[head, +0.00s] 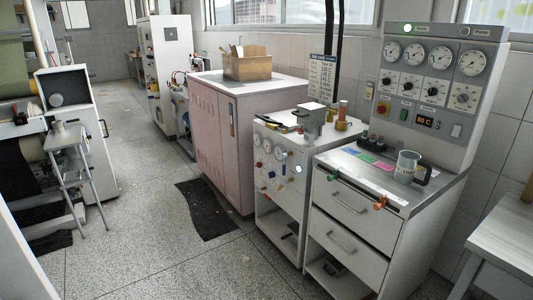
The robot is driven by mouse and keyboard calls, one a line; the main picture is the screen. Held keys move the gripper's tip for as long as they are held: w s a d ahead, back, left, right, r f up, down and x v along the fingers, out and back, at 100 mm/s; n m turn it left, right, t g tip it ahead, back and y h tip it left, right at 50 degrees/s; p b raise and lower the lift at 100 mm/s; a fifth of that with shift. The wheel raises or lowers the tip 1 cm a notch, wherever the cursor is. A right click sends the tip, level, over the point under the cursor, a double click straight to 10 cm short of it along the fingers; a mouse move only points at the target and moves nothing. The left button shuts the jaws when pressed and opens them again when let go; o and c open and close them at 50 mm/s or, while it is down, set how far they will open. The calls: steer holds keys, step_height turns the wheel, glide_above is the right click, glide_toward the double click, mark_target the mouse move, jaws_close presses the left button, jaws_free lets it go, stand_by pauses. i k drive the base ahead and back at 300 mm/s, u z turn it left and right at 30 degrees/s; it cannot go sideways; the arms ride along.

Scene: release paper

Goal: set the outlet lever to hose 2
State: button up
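My gripper is not in view. No lever labelled as an outlet and no hose number can be read at this size. On the front edge of the grey-topped drawer cabinet (345,205) are a green-handled fitting (332,176) at the left and an orange-handled fitting (380,203) at the right; I cannot tell which way either is set. Left of it, a smaller white unit (262,208) has round gauges and coloured knobs (265,165) on its front. A grey control panel (438,90) with several gauges, dials and a lit display rises behind the drawer cabinet.
A clear mug (407,167) stands on the drawer cabinet top. A pink cabinet (217,130) bears a cardboard box (247,65). A step stool (75,165) stands at left and a pale table (508,232) at right. A dark mat (205,210) lies on the otherwise open floor.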

mark_target(282, 185)
steer(key=u, duration=0.4)
steer(key=i, duration=1.15)
steer(key=u, duration=0.9)
steer(key=i, duration=1.45)
steer(key=u, duration=0.25)
